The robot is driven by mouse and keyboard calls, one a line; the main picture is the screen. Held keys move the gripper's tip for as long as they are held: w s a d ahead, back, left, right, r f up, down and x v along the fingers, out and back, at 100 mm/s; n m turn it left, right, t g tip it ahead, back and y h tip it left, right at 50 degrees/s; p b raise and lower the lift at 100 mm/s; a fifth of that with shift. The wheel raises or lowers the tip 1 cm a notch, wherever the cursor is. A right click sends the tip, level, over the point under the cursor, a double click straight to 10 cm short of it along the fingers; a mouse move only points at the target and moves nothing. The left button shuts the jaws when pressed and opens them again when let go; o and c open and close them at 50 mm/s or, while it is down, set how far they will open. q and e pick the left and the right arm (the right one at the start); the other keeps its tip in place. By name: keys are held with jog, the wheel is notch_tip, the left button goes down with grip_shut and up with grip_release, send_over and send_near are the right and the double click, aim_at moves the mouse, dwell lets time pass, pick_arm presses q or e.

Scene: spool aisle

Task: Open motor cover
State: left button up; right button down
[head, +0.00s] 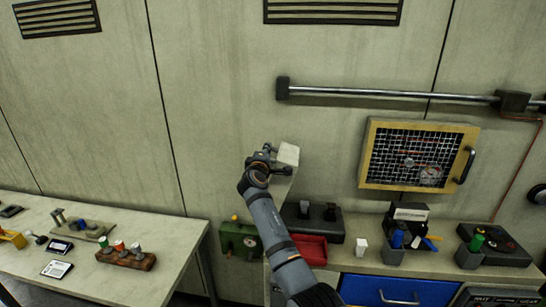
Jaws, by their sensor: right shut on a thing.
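The motor cover appears to be the yellow-framed mesh panel (374,153) on the wall at the right. Its black handle (465,164) is on the right side. It looks closed, and a red part and a round gauge-like part show dimly behind the mesh. My right gripper (268,157) is left of the panel and apart from it, above the bench. It is shut on a pale block-like piece (288,154), partly hidden by the gripper. My left gripper is not in view.
Below the panel, a bench holds a red tray (311,250), a white cup (361,247), a tool holder (393,254) and a dark device (494,246). A green box (239,240) is left of it. A table (180,229) with small parts is at left. A metal rail (390,93) runs above the panel.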

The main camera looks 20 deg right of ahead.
jog(key=shift+w+a+n+b, duration=0.25)
jog(key=shift+w+a+n, duration=0.1)
jog(key=shift+a, duration=0.2)
jog(key=shift+w+a+n+b, duration=0.25)
jog(key=shift+w+a, duration=0.1)
jog(key=shift+a, duration=0.2)
jog(key=c, duration=1.3)
grip_release()
jog(key=shift+c, duration=0.2)
jog(key=v, duration=0.7)
jog(key=shift+s+f, duration=0.15)
jog(key=shift+s, duration=0.1)
jog(key=shift+a, duration=0.1)
